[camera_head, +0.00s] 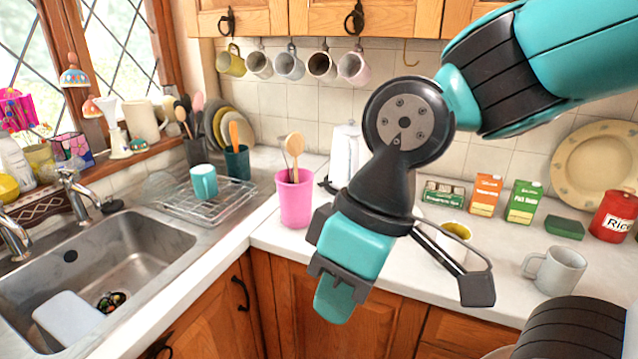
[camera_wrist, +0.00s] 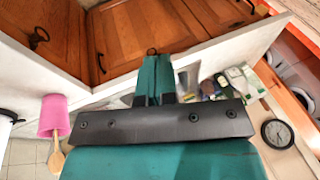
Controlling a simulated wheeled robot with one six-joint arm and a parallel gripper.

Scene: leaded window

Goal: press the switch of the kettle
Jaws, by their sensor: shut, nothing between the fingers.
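The white kettle (camera_head: 344,152) stands upright on the counter against the tiled wall in the head view. My arm covers its right side. A dark part shows low at its left; I cannot make out the switch. My gripper (camera_head: 336,299) is in front of and below the kettle in the picture, apart from it, pointing down near the counter's front edge. In the wrist view my gripper (camera_wrist: 153,78) shows its two teal fingers together with nothing between them. I cannot surely identify the kettle in that view.
A pink cup (camera_head: 295,198) with a wooden spoon stands left of the kettle. A grey mug (camera_head: 554,270), cartons (camera_head: 485,195) and a red rice tin (camera_head: 612,216) are at the right. Mugs hang above the kettle. The sink (camera_head: 110,265) is at the left.

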